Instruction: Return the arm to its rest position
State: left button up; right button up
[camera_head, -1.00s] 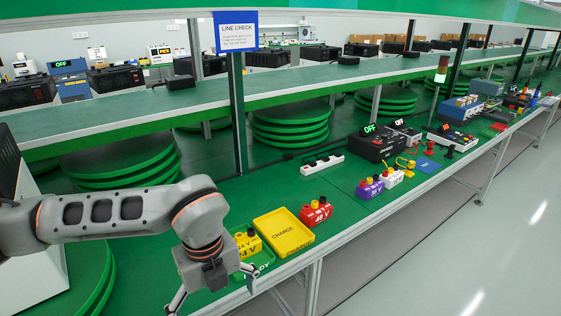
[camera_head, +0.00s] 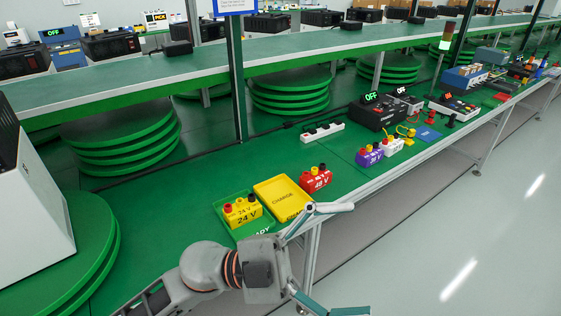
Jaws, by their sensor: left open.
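My left arm comes in from the bottom left, and its gripper (camera_head: 345,258) is open and empty. The gripper hangs in front of the bench's front edge, over the aisle side. One finger shows in front of the near edge of the yellow CHARGE tray (camera_head: 268,189); I cannot tell whether they touch. A yellow 24 V battery block (camera_head: 243,213) sits in the green READY tray (camera_head: 217,207), left of the yellow tray. A red 48 V block (camera_head: 316,181) stands right of the yellow tray. My right gripper is not in view.
The green bench (camera_head: 170,240) carries a white power strip (camera_head: 322,133), a purple block (camera_head: 369,156), a white block (camera_head: 392,146) and a black charger showing OFF (camera_head: 378,116) farther right. Stacked green discs (camera_head: 120,140) stand behind. The grey floor (camera_head: 450,250) at right is clear.

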pick_arm(q)
jog(key=w+a+f+n+t, duration=0.2)
jog(key=w+a+n+t, duration=0.3)
jog(key=w+n+t, duration=0.5)
jog(key=w+a+f+n+t+y, duration=0.5)
jog(key=a+f+n+t+y, duration=0.45)
jog(key=f, duration=0.25)
jog(key=s+a+f+n+g+y, duration=0.1)
jog(key=s+a+f+g+y, duration=0.1)
jog(key=f, duration=0.7)
jog(key=s+a+f+n+g+y, duration=0.1)
jog(key=s+a+f+n+y, duration=0.1)
jog(key=s+a+f+y, duration=0.2)
jog(key=s+a+f+n+g+y, duration=0.2)
jog(key=s+a+f+y, duration=0.1)
jog(key=s+a+f, duration=0.4)
jog(key=a+f, duration=0.3)
jog(key=f, duration=0.4)
jog(key=shift+f+g, duration=0.35)
jog(key=shift+f, duration=0.05)
jog(key=shift+a+n, duration=0.1)
jog(key=shift+n, duration=0.15)
